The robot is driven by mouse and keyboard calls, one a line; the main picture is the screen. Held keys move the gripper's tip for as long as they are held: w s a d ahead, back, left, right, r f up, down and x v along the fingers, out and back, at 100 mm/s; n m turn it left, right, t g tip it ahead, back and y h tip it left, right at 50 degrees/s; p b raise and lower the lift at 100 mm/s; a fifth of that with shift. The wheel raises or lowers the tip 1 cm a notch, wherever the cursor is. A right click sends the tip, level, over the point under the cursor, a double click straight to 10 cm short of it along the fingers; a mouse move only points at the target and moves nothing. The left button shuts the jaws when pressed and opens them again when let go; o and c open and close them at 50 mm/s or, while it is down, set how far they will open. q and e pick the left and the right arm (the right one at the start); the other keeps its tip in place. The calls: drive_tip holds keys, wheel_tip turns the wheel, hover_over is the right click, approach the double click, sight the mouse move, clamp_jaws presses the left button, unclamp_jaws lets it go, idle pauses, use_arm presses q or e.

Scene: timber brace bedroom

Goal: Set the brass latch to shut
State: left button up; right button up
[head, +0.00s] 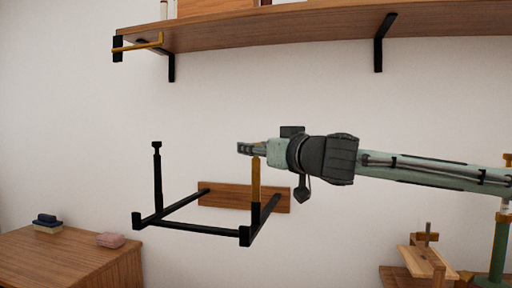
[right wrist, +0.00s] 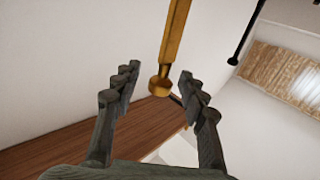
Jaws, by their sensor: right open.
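An upright brass-coloured bar (head: 256,182) stands at the front right corner of a black wall frame (head: 180,225). Another brass-coloured bar (head: 138,46) lies roughly level at the left end of the shelf; which of them is the latch I cannot tell. My right gripper (head: 243,149) is by the upright bar's top end, pointing left. In the right wrist view the right gripper (right wrist: 158,88) is open, with a brass bar's rounded end (right wrist: 160,84) showing between its fingers; contact is unclear. My left gripper is out of view.
The wooden shelf (head: 300,25) on black brackets runs above my right arm. A black post (head: 157,180) with a knob rises at the frame's left. A wooden cabinet (head: 65,262) stands lower left; a green stand (head: 499,245) and wooden pieces stand lower right.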

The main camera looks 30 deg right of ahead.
drive_tip(key=shift+w, duration=0.25)
clamp_jaws()
idle(0.3)
